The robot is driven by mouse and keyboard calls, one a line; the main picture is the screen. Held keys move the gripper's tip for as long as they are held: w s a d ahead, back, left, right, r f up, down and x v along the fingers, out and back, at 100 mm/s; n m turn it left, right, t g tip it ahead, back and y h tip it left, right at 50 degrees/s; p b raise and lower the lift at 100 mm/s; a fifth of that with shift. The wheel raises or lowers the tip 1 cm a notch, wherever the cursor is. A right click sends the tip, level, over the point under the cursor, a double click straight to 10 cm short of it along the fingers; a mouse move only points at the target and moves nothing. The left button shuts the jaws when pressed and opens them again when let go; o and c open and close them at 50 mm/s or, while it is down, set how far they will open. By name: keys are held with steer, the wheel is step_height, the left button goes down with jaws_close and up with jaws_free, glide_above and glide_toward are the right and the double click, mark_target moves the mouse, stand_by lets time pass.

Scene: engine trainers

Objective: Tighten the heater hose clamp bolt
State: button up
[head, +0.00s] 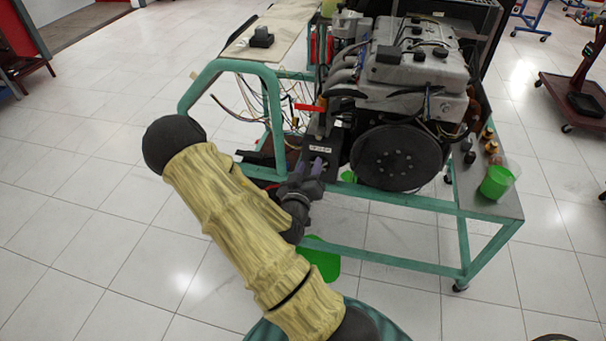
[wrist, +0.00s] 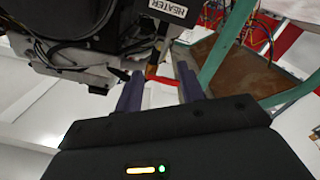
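The engine (head: 415,75) sits on a green-framed trainer stand. A label reading HEATER (head: 320,148) is on a dark part at its left side; the label (wrist: 168,9) also shows at the top of the wrist view. My gripper (head: 308,165) is just below the label in the head view. In the wrist view my gripper (wrist: 158,85) has its two purple fingers apart, with a red part (wrist: 160,79) showing between or beyond them. I cannot tell whether they touch it. I cannot clearly make out the heater hose clamp bolt.
The green stand frame (head: 270,112) and loose wires (head: 243,98) are left of the engine. A red handle (head: 309,107) sticks out above the label. A green cup (head: 496,182) stands on the stand's right shelf. A green object (head: 322,261) is beneath. The floor at left is clear.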

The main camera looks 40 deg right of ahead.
steer(key=shift+p+v, duration=2.85)
steer(key=shift+p, duration=0.35)
steer(key=shift+w, duration=0.1)
steer(key=w+a+r+m+g+y+p, duration=0.1)
steer(key=a+r+g+y+p, duration=0.3)
steer(key=a, duration=0.3)
steer(key=w+a+r+g+y+p, duration=0.1)
steer(key=a+r+g+y+p, duration=0.2)
steer(key=a+y, duration=0.35)
steer(key=s+a+r+n+g+y+p, duration=0.1)
steer(key=s+a+r+n, duration=0.1)
steer(key=s+r, duration=0.2)
steer(key=s+a+r+n+g+y+p, duration=0.1)
steer(key=s+r, duration=0.4)
steer(key=r, duration=0.6)
steer(key=shift+s+a+n+y+p, duration=0.2)
steer(key=shift+a+n+y+p, duration=0.4)
steer(key=shift+a+n, duration=0.45)
